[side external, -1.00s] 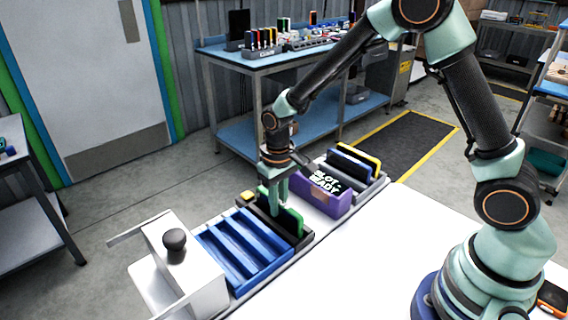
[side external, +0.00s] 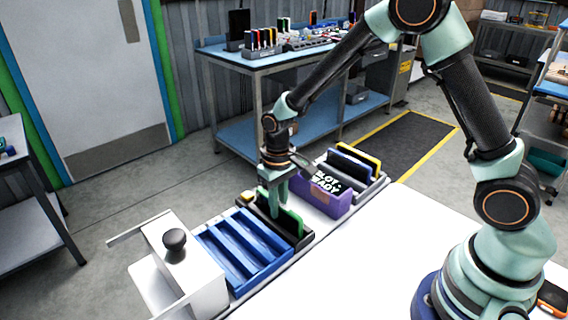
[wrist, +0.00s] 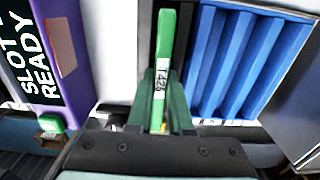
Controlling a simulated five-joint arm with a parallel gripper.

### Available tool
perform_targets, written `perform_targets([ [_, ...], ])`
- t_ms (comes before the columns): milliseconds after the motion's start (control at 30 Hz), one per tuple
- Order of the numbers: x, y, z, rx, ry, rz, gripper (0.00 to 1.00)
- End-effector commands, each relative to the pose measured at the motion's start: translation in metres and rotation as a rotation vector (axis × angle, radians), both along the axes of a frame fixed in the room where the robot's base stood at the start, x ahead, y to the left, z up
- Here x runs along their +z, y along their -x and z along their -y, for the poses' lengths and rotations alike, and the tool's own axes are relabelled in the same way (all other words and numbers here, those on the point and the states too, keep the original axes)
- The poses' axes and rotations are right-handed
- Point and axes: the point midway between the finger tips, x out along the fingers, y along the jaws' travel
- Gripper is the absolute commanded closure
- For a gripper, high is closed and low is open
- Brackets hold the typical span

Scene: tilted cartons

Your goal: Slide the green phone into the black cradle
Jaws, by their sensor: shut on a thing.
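The green phone (side external: 292,222) stands on edge at the black cradle (side external: 302,243), its lower part hidden by the cradle. In the wrist view the phone (wrist: 165,48) is a narrow upright green strip with a white T426 label. Dark cradle walls (wrist: 146,50) show beside it. My gripper (side external: 276,202) is shut on the phone, its fingers on either side of the near part in the wrist view. Whether the phone rests on the cradle's floor cannot be seen.
A blue slotted rack (side external: 240,250) adjoins the cradle on the left, with a white box with a black knob (side external: 175,240) beyond it. A purple "slot ready" box (side external: 325,197) stands to the right, then a grey rack (side external: 372,183) holding dark and yellow items. The white table front (side external: 370,260) is clear.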

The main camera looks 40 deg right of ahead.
Motion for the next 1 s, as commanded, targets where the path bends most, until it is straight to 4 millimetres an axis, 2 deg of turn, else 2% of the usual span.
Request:
perform_targets([
  [67,0.000,0.000,0.000,0.000,0.000,0.001,1.00],
  [100,0.000,0.000,0.000,0.000,0.000,0.001,0.66],
  [167,0.000,0.000,0.000,0.000,0.000,0.001,0.46],
  [567,0.005,0.000,0.000,0.000,0.000,0.002,0.46],
  [667,0.018,-0.001,0.000,0.000,-0.001,0.004,0.46],
  [1000,0.086,-0.001,0.000,0.000,-0.001,0.006,0.46],
])
